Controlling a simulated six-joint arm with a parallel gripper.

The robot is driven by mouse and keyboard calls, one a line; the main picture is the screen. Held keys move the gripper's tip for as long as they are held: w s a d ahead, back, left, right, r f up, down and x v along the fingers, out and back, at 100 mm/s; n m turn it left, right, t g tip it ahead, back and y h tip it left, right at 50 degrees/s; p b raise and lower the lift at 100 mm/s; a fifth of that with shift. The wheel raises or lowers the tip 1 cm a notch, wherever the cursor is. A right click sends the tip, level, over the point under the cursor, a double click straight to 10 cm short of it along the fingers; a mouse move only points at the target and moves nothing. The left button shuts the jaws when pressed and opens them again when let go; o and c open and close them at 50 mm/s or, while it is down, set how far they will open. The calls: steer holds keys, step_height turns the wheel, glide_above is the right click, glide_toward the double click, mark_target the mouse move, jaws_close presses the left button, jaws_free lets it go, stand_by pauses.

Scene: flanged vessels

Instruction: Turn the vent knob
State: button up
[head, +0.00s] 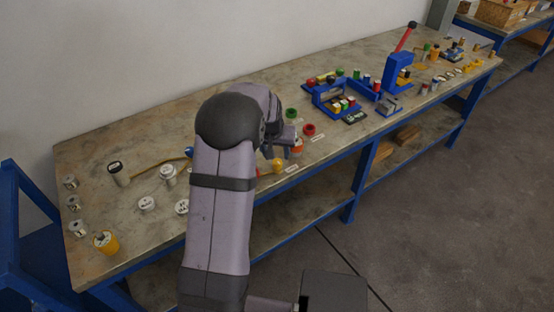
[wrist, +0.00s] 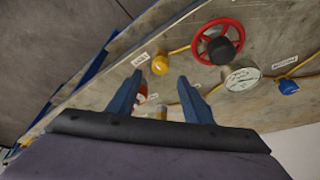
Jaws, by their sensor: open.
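My gripper (wrist: 160,76) is open, with its two blue fingers apart and nothing held between them. A round yellow knob (wrist: 160,65) sits just beyond the fingertips in the wrist view, with a small white label beside it. A blue knob (wrist: 288,87) lies at the right, also near a label. The label text is too small for me to tell which knob is the vent knob. In the head view, my gripper (head: 276,148) is above the bench's front part, near a yellow knob (head: 278,166). Its fingers are partly hidden by my wrist.
A red handwheel (wrist: 218,42) and a white gauge (wrist: 242,79) stand right of the yellow knob, close to my fingers. The bench top (head: 130,225) holds labelled caps and canisters at left. A blue press (head: 395,75) and racks stand farther right.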

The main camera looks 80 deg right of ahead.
mark_target(277, 161)
steer(key=shift+p+x, duration=1.1)
steer(key=shift+x, duration=2.6)
steer(key=c, duration=1.1)
steer(key=shift+o, duration=0.2)
